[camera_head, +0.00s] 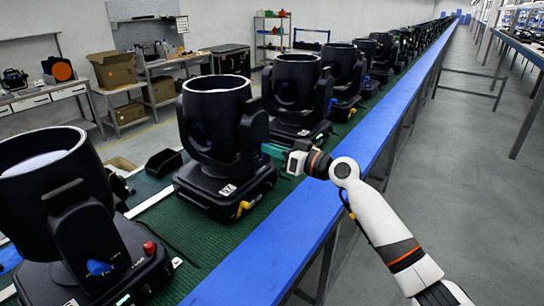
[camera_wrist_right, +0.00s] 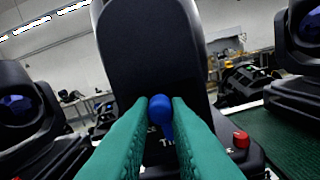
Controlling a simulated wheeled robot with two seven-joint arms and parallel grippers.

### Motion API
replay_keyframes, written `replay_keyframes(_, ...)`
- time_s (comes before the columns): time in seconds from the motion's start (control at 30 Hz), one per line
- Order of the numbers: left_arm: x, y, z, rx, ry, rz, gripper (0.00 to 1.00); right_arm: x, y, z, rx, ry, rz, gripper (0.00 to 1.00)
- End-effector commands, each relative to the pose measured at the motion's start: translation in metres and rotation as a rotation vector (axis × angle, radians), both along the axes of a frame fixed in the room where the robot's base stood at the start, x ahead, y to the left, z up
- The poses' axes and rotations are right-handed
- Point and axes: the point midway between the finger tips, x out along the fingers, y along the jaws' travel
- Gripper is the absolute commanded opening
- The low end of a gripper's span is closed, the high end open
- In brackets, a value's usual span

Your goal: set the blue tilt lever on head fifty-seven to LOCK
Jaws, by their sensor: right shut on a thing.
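A black moving head (camera_head: 222,130) stands on the green belt, its yoke arm facing my right gripper (camera_head: 270,151). In the right wrist view the green fingers (camera_wrist_right: 160,108) are shut on a blue tilt lever (camera_wrist_right: 160,112) on the black yoke arm (camera_wrist_right: 153,50). The lever's round top sits between the fingertips and its handle hangs down, tilted slightly right. White lettering beside it is partly covered by the fingers. The LOCK mark and the head's number cannot be read. In the head view the gripper hides this lever. My left gripper is out of view.
A nearer head (camera_head: 42,180) has its own blue lever (camera_head: 98,268) and a red button (camera_head: 149,247). More heads (camera_head: 296,85) line the belt behind. A blue rail (camera_head: 285,235) edges the belt. The aisle floor (camera_head: 450,170) at right is clear.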

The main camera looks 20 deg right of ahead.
Motion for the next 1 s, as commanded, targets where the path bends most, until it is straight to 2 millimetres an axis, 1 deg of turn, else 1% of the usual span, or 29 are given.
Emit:
replay_keyframes(0.1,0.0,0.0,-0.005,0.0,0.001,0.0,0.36,0.003,-0.003,-0.001,0.089,0.068,-0.002,0.0)
replay_keyframes(0.5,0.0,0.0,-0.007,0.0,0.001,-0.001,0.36,0.008,-0.01,-0.002,0.338,0.264,-0.001,0.0)
replay_keyframes(0.7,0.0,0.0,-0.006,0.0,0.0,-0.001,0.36,0.01,-0.012,-0.003,0.412,0.322,-0.001,0.0)
replay_keyframes(1.0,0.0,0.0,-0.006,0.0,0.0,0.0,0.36,0.011,-0.014,-0.004,0.456,0.356,-0.001,0.0)
